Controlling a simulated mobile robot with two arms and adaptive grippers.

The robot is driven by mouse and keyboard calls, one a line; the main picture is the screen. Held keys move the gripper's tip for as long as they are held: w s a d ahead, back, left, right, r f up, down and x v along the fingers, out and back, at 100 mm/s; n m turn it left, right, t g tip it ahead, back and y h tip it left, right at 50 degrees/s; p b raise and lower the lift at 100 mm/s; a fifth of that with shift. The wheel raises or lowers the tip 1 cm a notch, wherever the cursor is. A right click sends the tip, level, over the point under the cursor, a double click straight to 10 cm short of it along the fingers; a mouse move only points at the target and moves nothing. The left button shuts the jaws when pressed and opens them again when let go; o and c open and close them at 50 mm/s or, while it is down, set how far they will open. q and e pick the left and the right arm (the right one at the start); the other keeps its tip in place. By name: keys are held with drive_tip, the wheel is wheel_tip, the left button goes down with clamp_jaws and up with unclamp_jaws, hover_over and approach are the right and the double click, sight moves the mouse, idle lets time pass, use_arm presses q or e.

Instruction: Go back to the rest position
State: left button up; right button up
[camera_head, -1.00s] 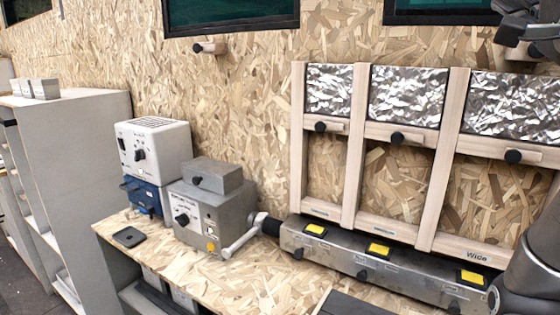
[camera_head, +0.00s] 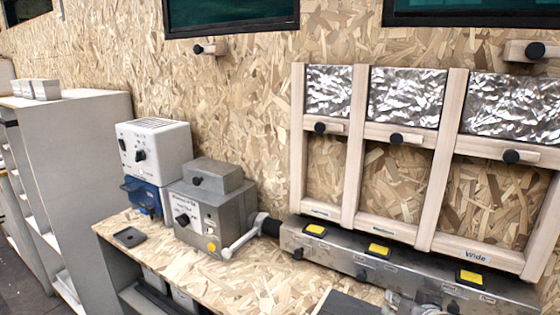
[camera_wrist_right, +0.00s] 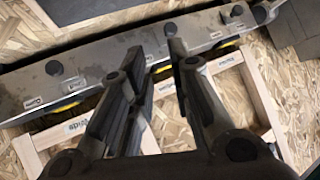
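My right gripper (camera_wrist_right: 157,52) shows in the right wrist view. Its two dark fingers are apart with a gap between them, and nothing is held there. It is in front of the wooden frame and the long grey metal box, which appear upside down. In the head view, at most a small grey part shows at the bottom edge, too little to tell its state. My left gripper is in neither view.
The grey metal box (camera_head: 335,256) with yellow buttons runs along the bench (camera_head: 262,290). Above it is the wooden frame (camera_head: 452,150) with foil panels. A grey crank-handled machine (camera_head: 205,218), a white-and-blue device (camera_head: 168,148) and a grey cabinet (camera_head: 85,185) stand left.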

drive_tip(key=s+a+f+n+g, duration=0.2)
drive_tip(key=s+f+n+g, duration=0.15)
drive_tip(key=s+f, duration=0.85)
drive_tip(key=s+a+f+n+g, duration=0.2)
drive_tip(key=s+f+g, duration=0.2)
drive_tip(key=s+f, duration=0.8)
drive_tip(key=s+f+g, duration=0.1)
drive_tip(key=s+f, duration=0.1)
drive_tip(key=f, duration=1)
drive_tip(key=s+f, duration=0.2)
drive_tip(key=f, duration=1)
drive_tip(key=s+d+f, duration=0.1)
drive_tip(key=s+f, duration=0.6)
drive_tip(key=s, duration=0.1)
drive_tip(key=s+d+f+g, duration=0.1)
drive_tip(key=s+d+f, duration=0.1)
drive_tip(key=s+f, duration=0.6)
drive_tip(key=shift+s+d, duration=0.25)
drive_tip(key=shift+s, duration=0.15)
